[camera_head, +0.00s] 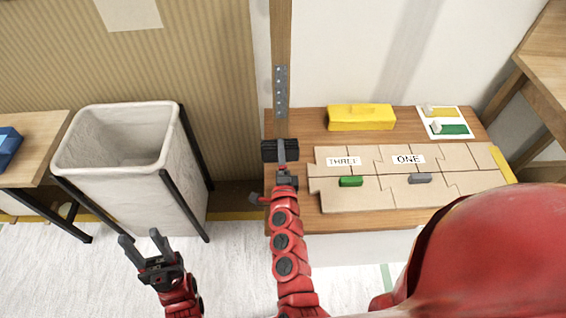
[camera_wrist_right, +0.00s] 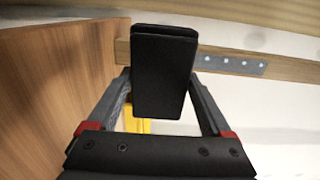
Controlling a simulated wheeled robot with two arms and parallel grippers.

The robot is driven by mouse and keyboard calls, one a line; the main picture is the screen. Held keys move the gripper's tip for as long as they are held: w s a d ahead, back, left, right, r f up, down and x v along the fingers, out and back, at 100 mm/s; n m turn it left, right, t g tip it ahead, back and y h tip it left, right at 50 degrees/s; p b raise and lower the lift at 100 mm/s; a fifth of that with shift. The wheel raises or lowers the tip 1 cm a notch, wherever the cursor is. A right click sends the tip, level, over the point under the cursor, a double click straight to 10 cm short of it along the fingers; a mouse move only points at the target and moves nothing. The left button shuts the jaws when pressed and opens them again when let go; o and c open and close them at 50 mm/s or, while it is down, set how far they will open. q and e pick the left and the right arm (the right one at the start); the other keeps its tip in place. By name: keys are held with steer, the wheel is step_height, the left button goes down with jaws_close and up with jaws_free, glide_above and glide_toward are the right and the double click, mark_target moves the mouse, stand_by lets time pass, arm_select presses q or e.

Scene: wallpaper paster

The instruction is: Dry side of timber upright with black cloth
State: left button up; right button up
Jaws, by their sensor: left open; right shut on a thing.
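The timber upright (camera_head: 281,40) stands vertically at the back edge of the wooden table, with a perforated metal plate (camera_head: 281,90) on its lower part. In the right wrist view the upright (camera_wrist_right: 122,52) runs sideways behind the cloth. My right gripper (camera_head: 285,172) is shut on the black cloth (camera_head: 270,151), a folded dark pad held in front of the upright's lower end. The cloth (camera_wrist_right: 163,75) fills the space between the fingers in the wrist view and hides part of the upright. I cannot tell whether they touch. My left gripper (camera_head: 146,245) is open and empty, low at left.
The wooden table (camera_head: 300,120) holds a yellow box (camera_head: 361,117), cardboard pieces (camera_head: 450,178) marked THREE and ONE, and green and grey blocks (camera_head: 351,181). A pale bin (camera_head: 115,150) in a black frame stands left. A side table (camera_head: 35,145) is further left.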

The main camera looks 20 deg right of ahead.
mark_target(282, 113)
steer(key=shift+s+d+f, duration=0.1)
steer(key=shift+s+d, duration=0.05)
steer(key=shift+d, duration=0.15)
steer(key=shift+b+x, duration=0.6)
steer(key=shift+x, duration=2.6)
steer(key=shift+x, duration=1.25)
steer(key=shift+s, duration=0.1)
stand_by(1.6)
steer(key=shift+r, duration=1.95)
steer(key=shift+d+r+h, duration=0.2)
steer(key=shift+r+h, duration=0.1)
steer(key=shift+r, duration=0.5)
steer(key=shift+a+f, duration=0.1)
steer(key=shift+a, duration=0.05)
